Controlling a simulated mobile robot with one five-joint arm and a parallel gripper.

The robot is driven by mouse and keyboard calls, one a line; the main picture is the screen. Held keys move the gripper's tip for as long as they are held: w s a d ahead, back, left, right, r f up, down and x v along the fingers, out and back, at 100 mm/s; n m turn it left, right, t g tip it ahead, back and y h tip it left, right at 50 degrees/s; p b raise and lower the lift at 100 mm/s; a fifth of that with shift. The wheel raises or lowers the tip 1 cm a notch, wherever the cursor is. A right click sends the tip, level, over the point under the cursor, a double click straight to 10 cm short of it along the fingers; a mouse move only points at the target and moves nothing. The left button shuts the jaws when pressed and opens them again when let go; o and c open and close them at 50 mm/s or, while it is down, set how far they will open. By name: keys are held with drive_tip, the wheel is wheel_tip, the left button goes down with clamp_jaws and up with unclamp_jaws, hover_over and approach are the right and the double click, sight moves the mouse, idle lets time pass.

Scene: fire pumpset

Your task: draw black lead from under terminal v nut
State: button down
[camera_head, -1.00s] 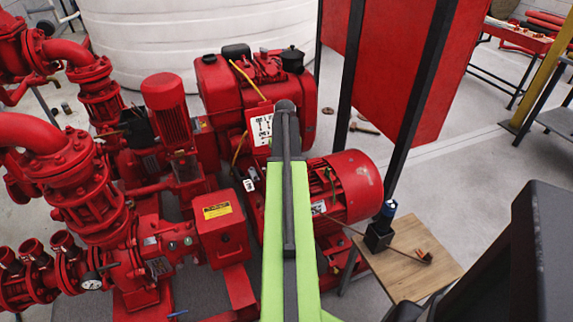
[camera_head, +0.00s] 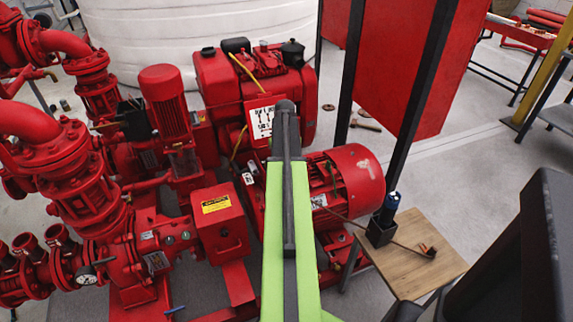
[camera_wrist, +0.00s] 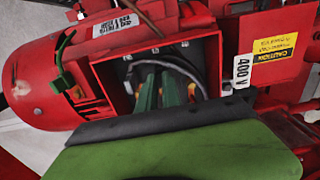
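The open red terminal box (camera_wrist: 212,62) is on the motor, in the middle of the wrist view. Inside it a grey-black lead (camera_wrist: 160,66) arches across, and more dark leads crowd the box. Two slim green fingers of my gripper (camera_wrist: 160,88) reach into the box, below the arched lead. The gap between them is narrow and dark, and I cannot tell whether a lead is between them. Terminal V and its nut cannot be made out. In the head view my green arm hides the box and gripper; the red motor (camera_head: 352,183) shows to its right.
A wooden table (camera_head: 425,262) with a black holder (camera_head: 380,232) stands right of the motor. Red pumps and pipes (camera_head: 85,185) crowd the left. A dark post and red panel (camera_head: 395,70) stand behind the motor.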

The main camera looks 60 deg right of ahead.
drive_tip(key=shift+s+a, duration=0.8)
drive_tip(key=shift+s, duration=0.2)
wheel_tip(320, 180, up, 10)
drive_tip(key=p, duration=1)
drive_tip(key=shift+d, duration=0.1)
